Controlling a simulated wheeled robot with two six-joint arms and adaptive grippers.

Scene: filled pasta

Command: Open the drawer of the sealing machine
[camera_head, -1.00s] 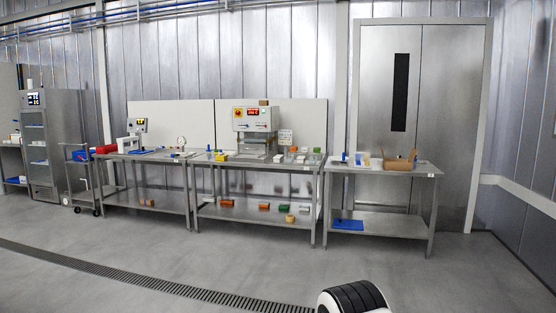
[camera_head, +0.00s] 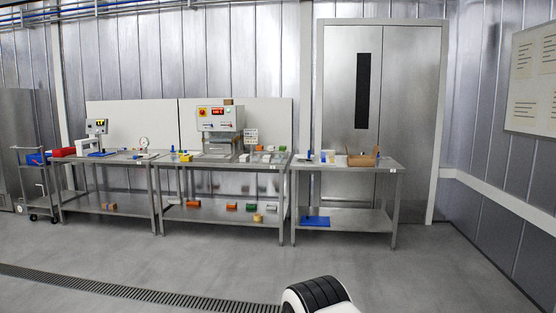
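The sealing machine (camera_head: 220,119) stands on the middle steel table (camera_head: 225,162), at the back of the room. It is a white box with a red display, an orange-yellow knob on its front and a lower part below. Its drawer is too small to make out at this distance, so I cannot tell whether it is open or shut. Neither of my grippers is in view. A white and black part at the bottom (camera_head: 318,294) is probably mine.
A right table (camera_head: 345,166) holds an open cardboard box (camera_head: 363,159). A left table (camera_head: 105,159) holds a scale-like device (camera_head: 95,135). A cart (camera_head: 38,180) stands further left. The grey floor (camera_head: 200,262) before the tables is clear, with a drain grate (camera_head: 110,290) across it.

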